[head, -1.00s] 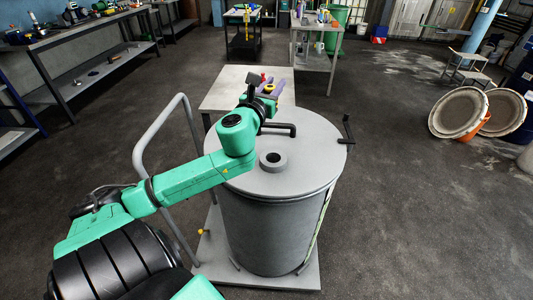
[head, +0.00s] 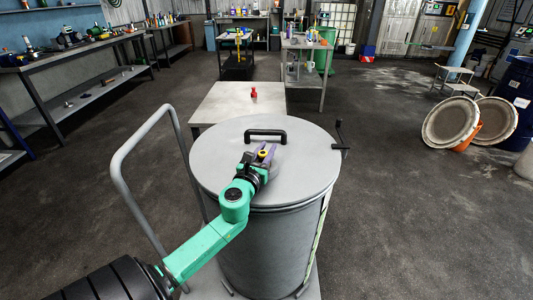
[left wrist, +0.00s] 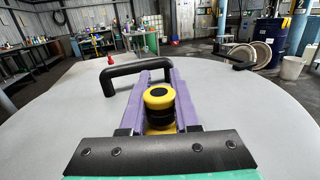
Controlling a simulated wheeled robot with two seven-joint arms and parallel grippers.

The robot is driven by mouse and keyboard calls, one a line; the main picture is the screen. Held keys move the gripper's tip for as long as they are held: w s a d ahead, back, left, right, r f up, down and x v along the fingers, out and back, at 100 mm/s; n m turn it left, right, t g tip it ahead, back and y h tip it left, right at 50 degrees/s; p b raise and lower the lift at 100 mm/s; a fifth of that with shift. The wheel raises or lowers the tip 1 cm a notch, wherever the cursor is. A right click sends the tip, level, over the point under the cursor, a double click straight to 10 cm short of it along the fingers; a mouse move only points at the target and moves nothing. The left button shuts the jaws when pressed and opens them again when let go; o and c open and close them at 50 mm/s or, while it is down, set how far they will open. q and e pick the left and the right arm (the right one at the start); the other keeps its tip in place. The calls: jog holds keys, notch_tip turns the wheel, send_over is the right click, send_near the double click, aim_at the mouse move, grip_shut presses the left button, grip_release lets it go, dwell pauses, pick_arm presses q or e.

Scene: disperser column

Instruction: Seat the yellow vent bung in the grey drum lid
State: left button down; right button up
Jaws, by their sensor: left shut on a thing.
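The grey drum lid (head: 312,160) tops the grey drum and has a black handle (head: 265,133). My left gripper (head: 266,152) is over the lid on the near side of the handle, its purple fingers pointing towards it. The fingers are shut on the yellow vent bung (head: 262,153). In the left wrist view, the bung (left wrist: 159,97) stands upright between the fingers, with a yellow top and a black ribbed body. The lid's round opening is hidden behind my gripper and arm. I cannot tell the bung's height above it. My right gripper is out of view.
A low table (head: 235,100) behind the drum carries a small red object (head: 253,94). A grey tube rail (head: 118,165) rises left of the drum. A black lever (head: 340,135) sticks out at the lid's right edge.

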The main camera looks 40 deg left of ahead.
pick_arm(q)
jog(key=shift+f, duration=0.15)
jog(key=c, duration=0.6)
grip_release()
jog(key=shift+c, duration=0.2)
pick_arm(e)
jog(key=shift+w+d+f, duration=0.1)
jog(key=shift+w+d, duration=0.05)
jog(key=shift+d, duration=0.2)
pick_arm(q)
jog(key=shift+r, duration=0.35)
jog(key=b+v, duration=0.2)
jog(key=v, duration=0.9)
jog(key=shift+s+f, duration=0.2)
jog(key=shift+s, duration=0.15)
jog(key=shift+s+d+r, duration=0.1)
jog(key=shift+s+d, duration=0.05)
jog(key=shift+s, duration=0.05)
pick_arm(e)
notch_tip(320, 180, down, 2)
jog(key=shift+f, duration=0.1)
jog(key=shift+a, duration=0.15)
